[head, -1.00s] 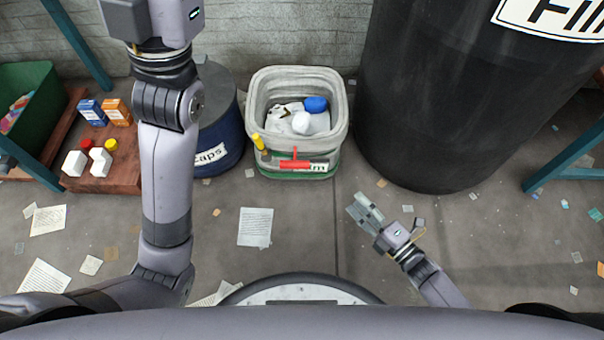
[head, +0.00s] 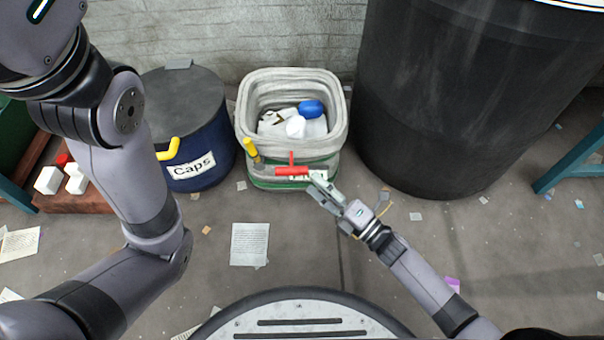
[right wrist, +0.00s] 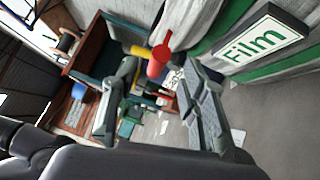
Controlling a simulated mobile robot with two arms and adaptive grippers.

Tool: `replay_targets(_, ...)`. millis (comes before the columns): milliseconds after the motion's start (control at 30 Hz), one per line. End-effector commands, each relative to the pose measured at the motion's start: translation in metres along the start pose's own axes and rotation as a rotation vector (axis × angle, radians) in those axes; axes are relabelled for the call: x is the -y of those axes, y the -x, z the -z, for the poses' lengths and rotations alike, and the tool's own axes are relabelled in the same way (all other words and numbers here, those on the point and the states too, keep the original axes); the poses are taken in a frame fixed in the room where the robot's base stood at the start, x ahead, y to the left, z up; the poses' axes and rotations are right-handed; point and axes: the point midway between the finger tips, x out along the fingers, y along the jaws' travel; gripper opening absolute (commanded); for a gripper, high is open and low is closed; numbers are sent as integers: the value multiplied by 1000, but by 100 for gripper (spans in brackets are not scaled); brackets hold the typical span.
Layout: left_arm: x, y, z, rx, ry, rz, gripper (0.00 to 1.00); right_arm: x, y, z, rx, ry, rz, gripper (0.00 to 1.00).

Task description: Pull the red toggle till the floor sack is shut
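The floor sack (head: 342,125) is a grey fabric bin with a green band, standing open on the floor with white and blue items inside. The red toggle (head: 292,171) is a T-shaped handle on its front. It also shows in the right wrist view (right wrist: 158,60), ahead of and between my fingertips. My right gripper (head: 318,186) is open and just right of the toggle; in the right wrist view its two fingers (right wrist: 155,100) stand apart with nothing held. The sack's label is partly hidden by this gripper in the head view. My left gripper is out of view.
A yellow handle (head: 251,149) sits left of the red toggle. A blue "Caps" drum (head: 213,140) stands left of the sack, a large black bin (head: 440,100) right of it. Loose papers (head: 250,243) litter the floor. Open floor lies in front.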

Motion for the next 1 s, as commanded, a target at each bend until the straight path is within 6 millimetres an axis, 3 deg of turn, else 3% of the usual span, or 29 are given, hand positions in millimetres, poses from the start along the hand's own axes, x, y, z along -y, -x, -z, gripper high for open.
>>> replay_targets(200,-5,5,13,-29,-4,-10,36,2,-41,0,-1,1,-3,40)
replay_targets(400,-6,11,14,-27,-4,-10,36,1,-59,0,0,0,-1,40)
replay_targets(733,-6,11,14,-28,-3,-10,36,0,-62,0,0,-1,1,40)
replay_targets(1000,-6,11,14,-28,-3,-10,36,0,-62,0,0,-1,1,22)
